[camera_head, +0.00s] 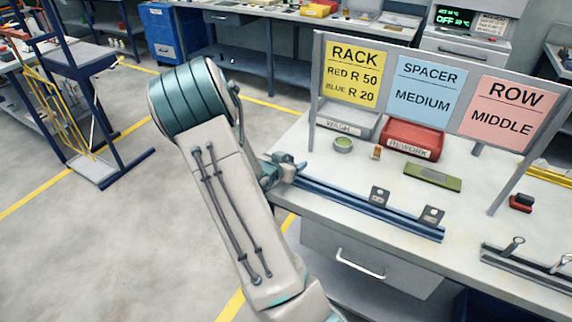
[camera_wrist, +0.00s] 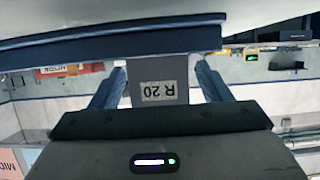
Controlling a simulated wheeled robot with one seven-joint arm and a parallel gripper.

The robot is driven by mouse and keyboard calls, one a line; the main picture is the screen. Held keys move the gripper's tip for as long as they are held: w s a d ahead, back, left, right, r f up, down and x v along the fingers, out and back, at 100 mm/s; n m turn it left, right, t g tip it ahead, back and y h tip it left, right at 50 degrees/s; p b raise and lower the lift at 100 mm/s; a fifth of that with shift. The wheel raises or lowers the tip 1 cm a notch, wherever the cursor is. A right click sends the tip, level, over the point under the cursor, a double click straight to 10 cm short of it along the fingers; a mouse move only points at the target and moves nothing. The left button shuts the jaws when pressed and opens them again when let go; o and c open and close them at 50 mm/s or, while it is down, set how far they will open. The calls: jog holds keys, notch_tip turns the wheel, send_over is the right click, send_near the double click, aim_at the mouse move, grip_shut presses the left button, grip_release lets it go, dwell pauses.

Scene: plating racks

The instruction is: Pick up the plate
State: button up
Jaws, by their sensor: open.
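A blue rack rail (camera_head: 345,205) lies along the near edge of the bench, with two small dark upright pieces (camera_head: 379,195) on its right half. My gripper (camera_head: 292,165) is at the rail's left end. In the wrist view, a grey plate (camera_wrist: 160,73) with an upside-down "R 20" label stands between the fingers of my open gripper (camera_wrist: 160,88). The blue rail (camera_wrist: 110,45) crosses behind it at the top. I cannot tell whether the fingers touch the plate. In the head view this plate is not clearly seen behind my gripper.
A sign (camera_head: 431,90) reads rack red R 50, blue R 20; spacer medium; row middle. A grey rack (camera_head: 525,270) lies front right.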

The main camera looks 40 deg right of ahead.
jog(key=c, duration=1.3)
jog(key=shift+o, duration=0.2)
jog(key=shift+r, duration=0.1)
jog(key=shift+r, duration=0.55)
jog(key=r, duration=0.3)
jog(key=shift+s+d+r, duration=0.2)
jog(key=shift+s+d, duration=0.15)
jog(key=s+d+r+b, duration=0.1)
jog(key=s+d+r, duration=0.5)
jog(key=s+d, duration=0.1)
jog(key=shift+d+r+b, duration=0.2)
jog(key=shift+d+b, duration=0.2)
jog(key=shift+d, duration=0.05)
jog(key=shift+s, duration=0.1)
